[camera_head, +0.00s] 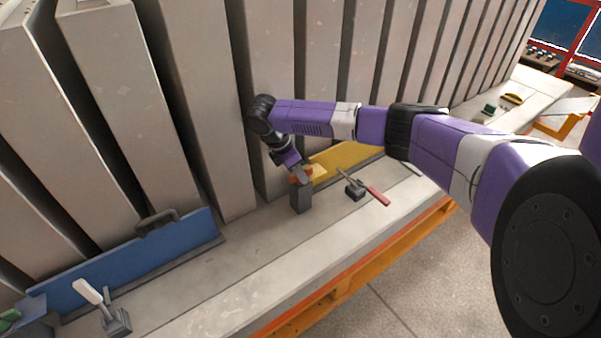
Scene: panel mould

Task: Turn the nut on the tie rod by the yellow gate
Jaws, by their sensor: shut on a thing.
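The yellow gate (345,157) lies low along the foot of the grey panels, partly hidden behind my arm. My gripper (301,177) points down at the left end of this gate and is shut on a small orange-brown piece, which I take to be the nut, on top of a dark grey block (301,199). The piece is mostly covered by the fingers, so its shape and turn cannot be told. The tie rod cannot be made out apart from the block and gripper.
A clamp with a red handle (378,196) stands just right of the block. A blue gate (120,262) with a dark handle and a white-handled clamp (90,293) are at left. Tall grey panels (205,100) rise close behind. The concrete ledge (245,275) is clear in front.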

